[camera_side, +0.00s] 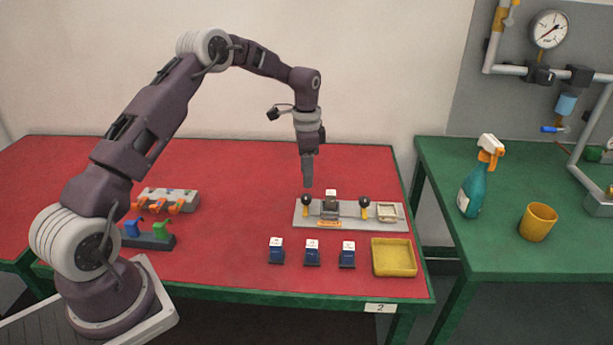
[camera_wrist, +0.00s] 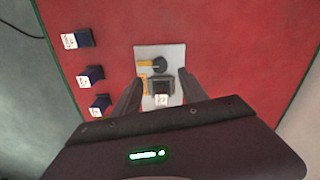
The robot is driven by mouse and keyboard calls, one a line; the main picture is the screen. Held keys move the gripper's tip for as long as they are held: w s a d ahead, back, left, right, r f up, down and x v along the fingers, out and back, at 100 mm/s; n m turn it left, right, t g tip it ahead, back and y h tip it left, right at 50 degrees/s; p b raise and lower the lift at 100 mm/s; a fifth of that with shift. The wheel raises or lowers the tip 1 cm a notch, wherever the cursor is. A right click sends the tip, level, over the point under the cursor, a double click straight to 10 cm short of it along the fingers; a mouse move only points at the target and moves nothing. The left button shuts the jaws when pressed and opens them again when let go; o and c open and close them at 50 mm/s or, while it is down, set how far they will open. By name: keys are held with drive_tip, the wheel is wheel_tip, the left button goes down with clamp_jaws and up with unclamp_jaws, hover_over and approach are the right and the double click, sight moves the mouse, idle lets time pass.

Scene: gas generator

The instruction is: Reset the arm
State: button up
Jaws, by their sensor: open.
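My gripper (camera_side: 307,184) hangs pointing down above the grey panel (camera_side: 385,222) on the red table (camera_side: 240,195). In the wrist view its two fingers (camera_wrist: 157,85) are apart, with nothing held between them. The panel has two black-knobbed levers, one at left (camera_side: 305,203) and one at right (camera_side: 365,204). A dark block (camera_side: 330,209) with a white-labelled piece (camera_side: 331,194) stands between them. In the wrist view the block (camera_wrist: 161,86) shows between the fingers, below them and apart from them. The wrist body hides part of the panel there.
Three dark blue blocks with white labels (camera_side: 312,253) stand in front of the panel, beside a yellow tray (camera_side: 394,270). A grey rack with orange parts (camera_side: 168,200) is at left. A spray bottle (camera_side: 474,185) and yellow cup (camera_side: 538,222) stand on the green table (camera_side: 500,262).

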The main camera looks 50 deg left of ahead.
drive_tip(key=s+d+r+n+t, duration=0.1)
drive_tip(key=s+d+r, duration=0.35)
drive_tip(key=r, duration=0.25)
drive_tip(key=s+d+r+n+t+y, duration=0.1)
drive_tip(key=s+d+r, duration=0.2)
drive_tip(key=s+r, duration=0.3)
drive_tip(key=s+d+r+n+t, duration=0.1)
drive_tip(key=s+d+r, duration=0.2)
drive_tip(key=r, duration=0.5)
drive_tip(key=s+d+n+t, duration=0.1)
drive_tip(key=s+d+n, duration=0.1)
drive_tip(key=s, duration=0.8)
drive_tip(key=s+d+n+t+h, duration=0.1)
drive_tip(key=s+d, duration=0.3)
drive_tip(key=s, duration=0.7)
drive_tip(key=shift+s+d+n+t, duration=0.15)
drive_tip(key=shift+s+n+t, duration=0.15)
drive_tip(key=shift+n, duration=0.2)
